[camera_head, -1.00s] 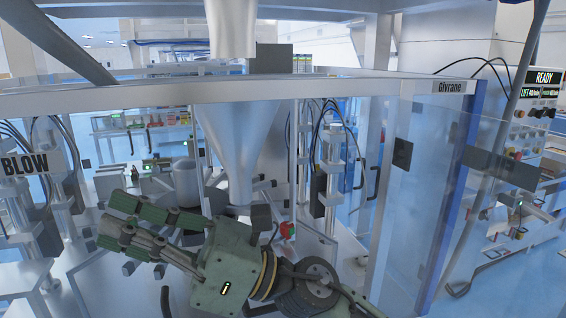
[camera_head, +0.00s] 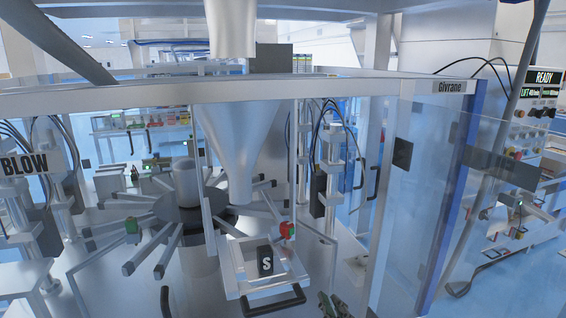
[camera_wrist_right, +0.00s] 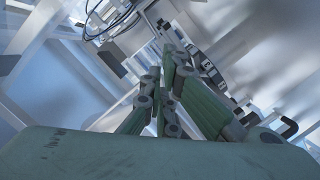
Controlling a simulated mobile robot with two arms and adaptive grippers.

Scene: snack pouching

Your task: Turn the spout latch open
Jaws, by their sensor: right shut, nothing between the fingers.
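The steel hopper cone (camera_head: 232,140) narrows to a spout inside the glass-walled machine, above a ring of radial grey arms. A red knob (camera_head: 287,230) sits on a pale post to the right below the cone. I cannot tell which part is the spout latch. A black block (camera_head: 265,262) marked S stands upright in a pale tray (camera_head: 232,288) with a black handle. My right gripper (camera_head: 333,304) shows only its green fingertips at the bottom edge, apart from the tray. In the right wrist view its fingers (camera_wrist_right: 163,100) are shut and empty. My left gripper is out of view.
A clear door panel (camera_head: 418,200) with a blue edge stands at the right. A frame beam (camera_head: 250,90) crosses above the work area. A green-topped post (camera_head: 132,230) stands at the left. A control panel (camera_head: 540,95) reading READY is at far right.

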